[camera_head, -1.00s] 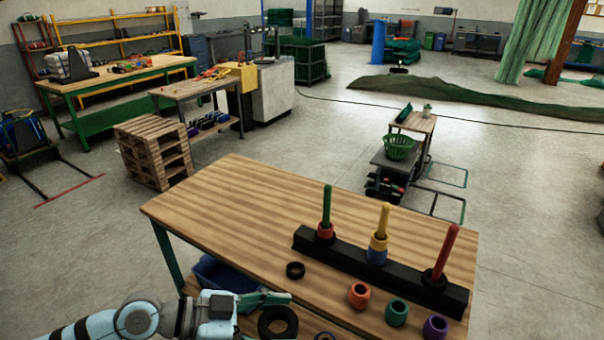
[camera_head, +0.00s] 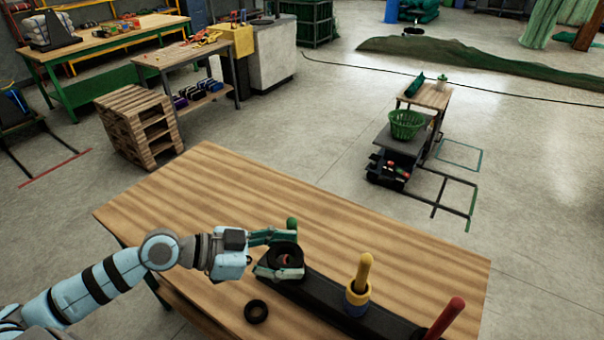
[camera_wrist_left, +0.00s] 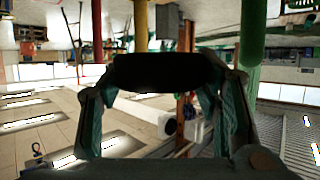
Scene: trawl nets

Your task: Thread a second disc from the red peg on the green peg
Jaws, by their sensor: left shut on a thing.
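My left gripper (camera_head: 277,254) is shut on a black disc (camera_head: 287,250), held over the near left end of the black peg bar. The disc also shows between the fingers in the left wrist view (camera_wrist_left: 160,72). The green peg (camera_head: 292,224) shows its tip just behind the disc; a reddish ring shows through the hole. In the left wrist view the green peg (camera_wrist_left: 253,40) stands beside the disc, not through it. The red peg (camera_head: 446,318) is at the bottom right, its base cut off. My right gripper is out of view.
The yellow peg (camera_head: 364,272) carries a yellow and a blue ring on the black bar (camera_head: 320,298). A loose black ring (camera_head: 256,311) lies on the table (camera_head: 200,200) in front of the gripper. The table's far left part is clear.

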